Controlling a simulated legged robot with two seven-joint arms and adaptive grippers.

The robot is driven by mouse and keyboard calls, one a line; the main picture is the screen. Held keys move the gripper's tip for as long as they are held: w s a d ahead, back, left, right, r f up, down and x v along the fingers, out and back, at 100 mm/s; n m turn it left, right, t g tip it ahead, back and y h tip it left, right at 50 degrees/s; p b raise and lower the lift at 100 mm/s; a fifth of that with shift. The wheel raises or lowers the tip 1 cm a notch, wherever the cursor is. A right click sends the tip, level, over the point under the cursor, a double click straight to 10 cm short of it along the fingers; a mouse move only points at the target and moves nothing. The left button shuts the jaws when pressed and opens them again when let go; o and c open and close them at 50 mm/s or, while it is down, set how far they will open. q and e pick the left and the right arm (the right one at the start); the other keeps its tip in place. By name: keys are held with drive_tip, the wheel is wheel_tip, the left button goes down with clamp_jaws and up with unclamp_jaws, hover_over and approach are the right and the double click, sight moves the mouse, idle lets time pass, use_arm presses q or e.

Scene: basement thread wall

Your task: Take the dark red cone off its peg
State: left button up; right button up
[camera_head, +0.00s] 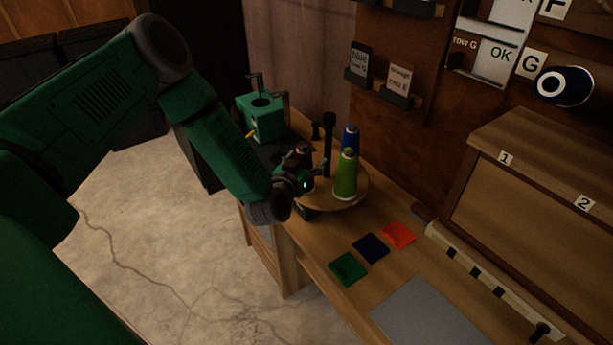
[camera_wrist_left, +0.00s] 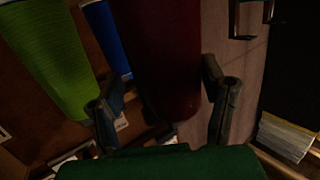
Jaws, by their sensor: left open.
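The dark red cone (camera_head: 303,152) stands on the round wooden stand (camera_head: 358,184), mostly hidden behind my left gripper (camera_head: 308,178). In the left wrist view the dark red cone (camera_wrist_left: 168,50) fills the upper middle, between the two spread fingers of my left gripper (camera_wrist_left: 165,92). The fingers are open, one to each side of it; I cannot tell whether either touches it. The cone's own peg is hidden. My right gripper is not in view.
A green cone (camera_head: 345,175) and a blue cone (camera_head: 350,138) stand close to the right on the same stand. A tall black post (camera_head: 328,145) rises there. A green box (camera_head: 262,120) stands behind. Coloured squares (camera_head: 371,248) lie on the bench in front.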

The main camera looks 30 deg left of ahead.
use_arm(q)
drive_tip(key=shift+a, duration=0.55)
drive_tip(key=c, duration=0.3)
drive_tip(key=shift+s+a+f, duration=0.1)
drive_tip(key=shift+a+f, duration=0.05)
drive_tip(key=shift+a, duration=0.2)
drive_tip(key=c, duration=1.1)
drive_tip(key=shift+d, duration=0.35)
drive_tip(key=shift+d+r, duration=0.25)
drive_tip(key=shift+r, duration=0.25)
drive_tip(key=r, duration=0.8)
drive_tip(key=shift+a+r, duration=0.1)
drive_tip(key=shift+a, duration=0.3)
drive_tip(key=shift+d+r, duration=0.3)
drive_tip(key=shift+r, duration=0.25)
